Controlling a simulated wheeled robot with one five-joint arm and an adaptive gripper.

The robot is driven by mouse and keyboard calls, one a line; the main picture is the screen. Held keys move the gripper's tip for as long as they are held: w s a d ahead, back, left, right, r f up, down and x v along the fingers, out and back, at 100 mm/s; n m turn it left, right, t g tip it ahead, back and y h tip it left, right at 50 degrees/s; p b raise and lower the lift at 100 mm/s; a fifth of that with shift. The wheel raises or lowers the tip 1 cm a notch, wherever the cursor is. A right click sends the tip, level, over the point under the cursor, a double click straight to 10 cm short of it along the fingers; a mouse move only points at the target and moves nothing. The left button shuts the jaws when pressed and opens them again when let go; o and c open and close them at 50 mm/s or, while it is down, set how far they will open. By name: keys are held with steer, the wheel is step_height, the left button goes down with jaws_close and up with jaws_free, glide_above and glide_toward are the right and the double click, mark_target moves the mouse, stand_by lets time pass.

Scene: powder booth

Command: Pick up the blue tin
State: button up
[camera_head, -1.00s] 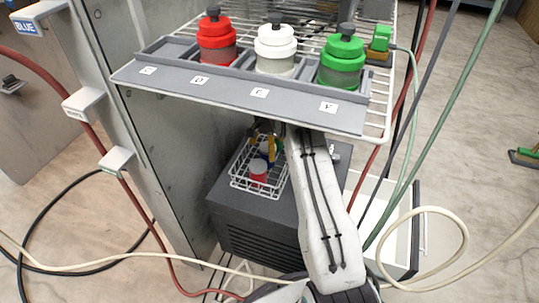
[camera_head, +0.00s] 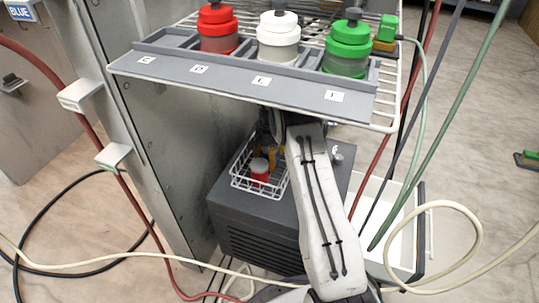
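I cannot make out a blue tin in the current view. The white wire basket (camera_head: 238,181) stands on a dark grey box under the shelf. In it is a red tin with a pale lid (camera_head: 259,172), with yellow items (camera_head: 271,155) behind it. My white arm reaches up from the bottom to a point under the shelf. My gripper (camera_head: 268,135) is above the back of the basket, mostly hidden by the shelf edge and my arm. Its fingertips, and anything between them, cannot be seen clearly.
A grey tray (camera_head: 240,77) on a wire shelf overhangs the basket, holding red (camera_head: 217,32), white (camera_head: 278,40) and green (camera_head: 347,50) bottles. The dark grey box (camera_head: 252,219) is below. A white bin (camera_head: 405,248) and hanging hoses are at right. A metal panel stands left.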

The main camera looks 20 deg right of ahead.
steer(key=c, duration=1)
steer(key=shift+r, duration=0.15)
steer(key=shift+r+p, duration=0.45)
steer(key=shift+r, duration=0.15)
steer(key=r, duration=0.1)
steer(key=r+p, duration=0.1)
steer(key=r, duration=0.1)
steer(key=shift+d+r+p, duration=0.15)
steer(key=shift+d+p, duration=0.15)
steer(key=shift+p, duration=0.1)
steer(key=shift+w+d+r+p, duration=0.2)
steer(key=shift+d+r+p, duration=0.8)
steer(key=shift+d, duration=0.85)
steer(key=shift+w+d+r+p, duration=0.25)
steer(key=shift+d+r+p, duration=0.7)
steer(key=shift+d, duration=0.85)
steer(key=shift+w+d+r+p, duration=0.2)
steer(key=shift+d+r+p, duration=0.8)
steer(key=shift+d, duration=0.85)
